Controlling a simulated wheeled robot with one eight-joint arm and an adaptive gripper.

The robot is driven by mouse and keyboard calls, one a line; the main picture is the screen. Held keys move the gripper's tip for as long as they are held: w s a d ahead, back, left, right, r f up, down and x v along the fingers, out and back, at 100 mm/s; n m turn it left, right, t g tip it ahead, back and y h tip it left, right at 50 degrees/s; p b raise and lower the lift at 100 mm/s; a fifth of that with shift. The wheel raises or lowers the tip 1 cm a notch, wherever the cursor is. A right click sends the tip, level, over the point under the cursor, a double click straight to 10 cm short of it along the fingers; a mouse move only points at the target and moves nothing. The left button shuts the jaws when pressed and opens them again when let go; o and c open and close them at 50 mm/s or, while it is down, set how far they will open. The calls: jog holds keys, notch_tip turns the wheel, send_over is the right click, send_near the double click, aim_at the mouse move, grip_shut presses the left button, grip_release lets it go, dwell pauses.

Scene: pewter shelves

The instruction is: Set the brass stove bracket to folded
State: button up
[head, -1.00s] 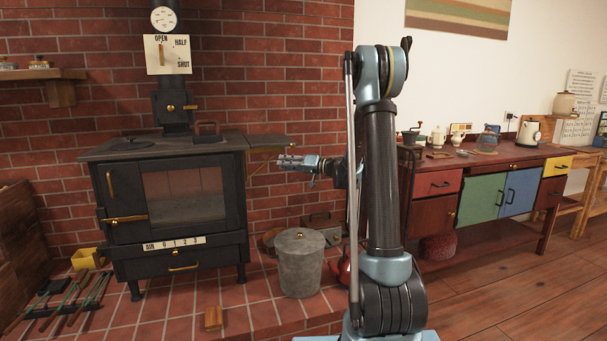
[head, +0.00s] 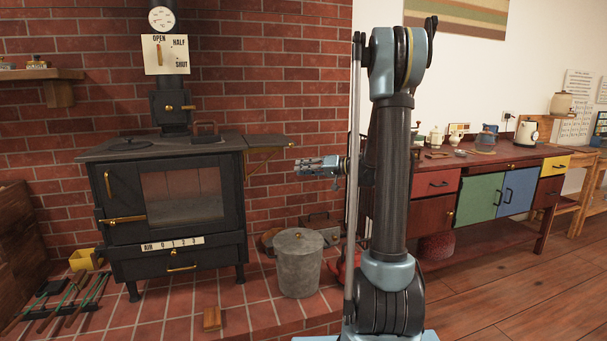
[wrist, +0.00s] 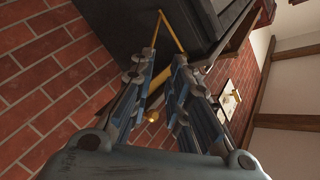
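The brass stove bracket (head: 262,160) sits under the side shelf (head: 268,142) at the right of the black stove (head: 190,185). It slants between the stove's side and the shelf's underside, and the shelf is level. In the wrist view slim brass bars (wrist: 173,30) of it show beyond my fingertips, against the dark stove. My gripper (head: 297,167) is to the right of the bracket and a little lower, apart from it, pointing left. In the wrist view my fingers (wrist: 164,62) stand apart with nothing seen held between them. They hide part of the bracket.
A lidded grey bin (head: 300,265) stands on the tiled hearth below my gripper. The brick wall (head: 310,90) is behind. A long red bench (head: 480,162) with coloured doors stands to the right. Open air lies between my gripper and the shelf.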

jog(key=shift+s+a+f+g+h, duration=0.1)
jog(key=shift+s+a+g+h, duration=0.1)
jog(key=shift+s, duration=0.5)
jog(key=shift+s+a+f+g+h, duration=0.1)
jog(key=shift+s+h, duration=0.1)
jog(key=shift+s, duration=0.45)
jog(key=shift+a, duration=0.1)
grip_shut()
jog(key=a+r+n+t+h, duration=0.1)
jog(key=a+r+t+h, duration=0.3)
jog(key=r+h, duration=0.5)
jog(key=g, duration=0.1)
send_near(264, 163)
jog(key=w+f, duration=0.4)
jog(key=shift+w+d+f+h, duration=0.2)
jog(key=shift+d+h, duration=0.1)
jog(key=shift+d, duration=0.1)
